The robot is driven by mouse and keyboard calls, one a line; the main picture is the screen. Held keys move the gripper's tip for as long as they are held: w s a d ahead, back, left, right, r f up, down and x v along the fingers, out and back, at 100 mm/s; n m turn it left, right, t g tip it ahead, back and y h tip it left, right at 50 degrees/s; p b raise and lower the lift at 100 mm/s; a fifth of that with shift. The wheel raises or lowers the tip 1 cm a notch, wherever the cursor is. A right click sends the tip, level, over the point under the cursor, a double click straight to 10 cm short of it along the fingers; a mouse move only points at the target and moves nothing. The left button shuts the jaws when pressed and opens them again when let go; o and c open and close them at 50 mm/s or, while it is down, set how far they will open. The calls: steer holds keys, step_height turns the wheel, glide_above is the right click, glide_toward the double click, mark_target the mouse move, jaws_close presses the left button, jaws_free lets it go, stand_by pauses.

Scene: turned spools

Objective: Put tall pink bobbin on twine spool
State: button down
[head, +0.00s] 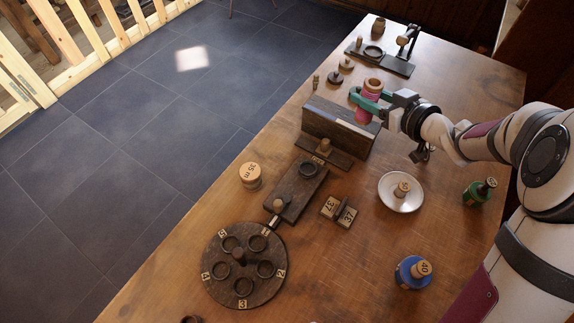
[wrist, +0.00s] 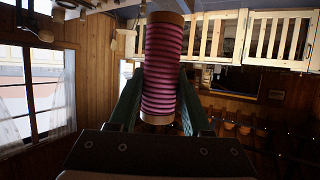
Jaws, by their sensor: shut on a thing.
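The tall pink bobbin (head: 364,115) has pink striped winding and brown wooden ends. My gripper (head: 369,98) is shut on it, with green fingers on either side, and holds it roughly upright just behind the dark wooden block in the head view. In the wrist view the bobbin (wrist: 161,65) stands between the two green fingers (wrist: 160,92). Its lower end shows just above the gripper body. A pale tan spool marked "35 m" (head: 250,178) stands at the table's left edge and looks like the twine spool, apart from my gripper.
A dark wooden block (head: 338,128) stands close in front of the bobbin. A round numbered board with rings (head: 243,265) and a ring board (head: 300,190) lie nearer.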

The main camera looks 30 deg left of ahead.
steer(key=s+a+n+g+y, duration=0.1)
steer(key=s+a+n+g, duration=0.25)
steer(key=s, duration=0.45)
steer(key=s+a+n+g+y, duration=0.1)
steer(key=s+a+n+g, duration=0.2)
steer(key=s, duration=0.5)
glide_above(250, 171)
steer(key=shift+m, duration=0.35)
step_height(250, 171, down, 10)
steer(key=shift+f, duration=0.25)
steer(key=shift+c, duration=1.7)
jaws_free()
steer(key=shift+f, duration=0.15)
